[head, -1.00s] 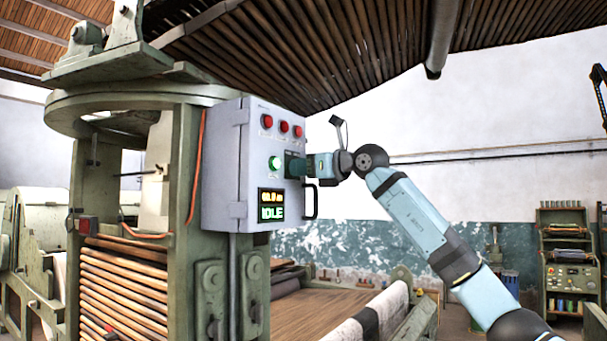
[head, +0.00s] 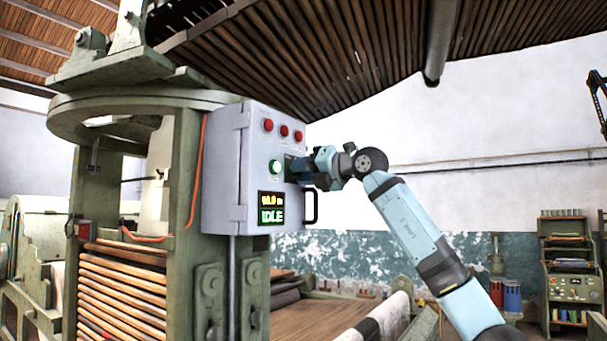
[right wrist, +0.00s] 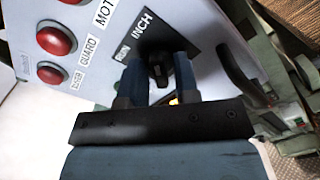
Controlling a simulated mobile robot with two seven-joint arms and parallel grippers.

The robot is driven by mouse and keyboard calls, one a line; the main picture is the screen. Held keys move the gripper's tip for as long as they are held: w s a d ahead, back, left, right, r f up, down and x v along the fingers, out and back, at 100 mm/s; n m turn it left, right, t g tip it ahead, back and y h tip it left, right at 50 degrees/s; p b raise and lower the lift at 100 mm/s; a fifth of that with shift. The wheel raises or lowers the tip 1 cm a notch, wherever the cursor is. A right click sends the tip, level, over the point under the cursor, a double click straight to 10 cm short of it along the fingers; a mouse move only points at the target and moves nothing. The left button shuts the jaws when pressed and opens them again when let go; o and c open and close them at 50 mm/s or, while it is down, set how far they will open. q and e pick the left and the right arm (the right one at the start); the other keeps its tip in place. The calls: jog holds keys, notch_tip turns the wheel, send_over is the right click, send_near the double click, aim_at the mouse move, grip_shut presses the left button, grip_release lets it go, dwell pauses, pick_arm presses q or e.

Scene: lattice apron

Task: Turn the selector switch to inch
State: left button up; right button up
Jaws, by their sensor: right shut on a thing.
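The selector switch (right wrist: 158,66) is a black knob on a dark plate (right wrist: 178,32) lettered RUN and INCH. The plate is on the front of a grey control box (head: 222,170). My right gripper (right wrist: 158,78) is shut on the knob, with one finger on each side of it. In the head view the right gripper (head: 297,168) reaches the box from the right and hides the knob. I cannot tell which word the knob points at. The box's display (head: 271,207) reads IDLE in its lower line. My left gripper is not in view.
Red buttons (head: 284,131) sit above the switch on the box, and a lit green button (head: 275,167) is left of it. A black handle (head: 311,206) sticks out below my gripper. A wooden lattice (head: 350,60) hangs overhead.

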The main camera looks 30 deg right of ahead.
jog(key=shift+r+m, duration=0.1)
jog(key=shift+m, duration=0.3)
jog(key=o, duration=0.6)
jog(key=b+v, duration=0.3)
jog(key=v, duration=1)
jog(key=shift+s+d, duration=0.1)
jog(key=shift+s, duration=0.25)
